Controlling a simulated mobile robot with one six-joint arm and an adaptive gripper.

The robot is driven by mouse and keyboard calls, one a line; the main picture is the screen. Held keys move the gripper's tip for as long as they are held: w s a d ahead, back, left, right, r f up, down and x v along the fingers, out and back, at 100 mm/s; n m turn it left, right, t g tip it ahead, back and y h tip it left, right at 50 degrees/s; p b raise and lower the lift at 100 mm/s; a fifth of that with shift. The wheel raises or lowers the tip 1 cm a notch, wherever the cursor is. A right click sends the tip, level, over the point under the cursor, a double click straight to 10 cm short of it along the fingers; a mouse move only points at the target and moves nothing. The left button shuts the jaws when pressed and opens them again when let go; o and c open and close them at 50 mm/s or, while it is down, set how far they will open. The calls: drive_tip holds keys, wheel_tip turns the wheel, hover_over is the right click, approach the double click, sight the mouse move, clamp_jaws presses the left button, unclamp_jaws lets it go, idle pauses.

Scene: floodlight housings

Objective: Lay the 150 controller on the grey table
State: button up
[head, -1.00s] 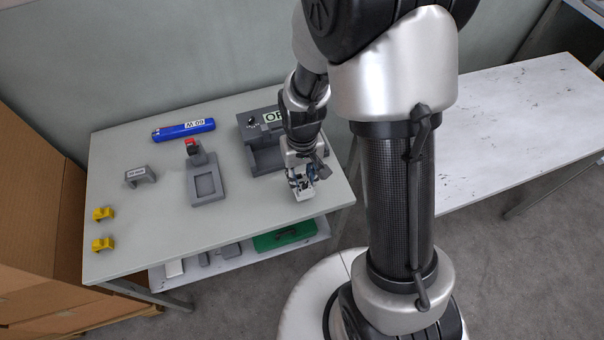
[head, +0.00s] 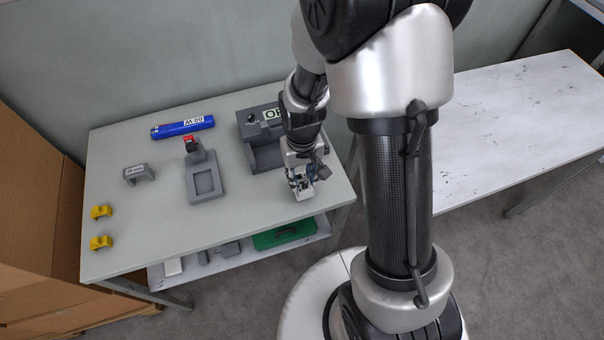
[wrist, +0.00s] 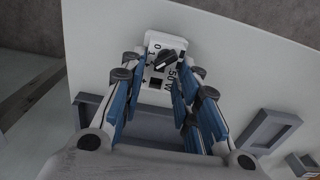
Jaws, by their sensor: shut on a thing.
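The controller (wrist: 157,62) is a small white block with a black knob and a label of which "50W" shows in the wrist view; part of the label is hidden by a finger. My gripper (wrist: 163,82) is shut on it, with blue-padded fingers on both sides. In the head view my gripper (head: 302,188) is over the front right part of the grey table (head: 140,218), pointing down, and mostly hides the controller. I cannot tell whether the controller touches the table top.
A grey station with an "O…" label (head: 247,128) is just behind my gripper. A grey fixture (head: 207,186) with a red part stands left. A blue cylinder (head: 183,128), grey bracket (head: 139,173) and two yellow clips (head: 101,243) lie farther left. A whitish table (head: 500,120) is at right.

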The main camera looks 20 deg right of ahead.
drive_tip(key=shift+f, duration=0.5)
drive_tip(key=o, duration=1.3)
drive_tip(key=shift+c, duration=0.2)
drive_tip(key=shift+r, duration=0.1)
wheel_tip(320, 180, up, 12)
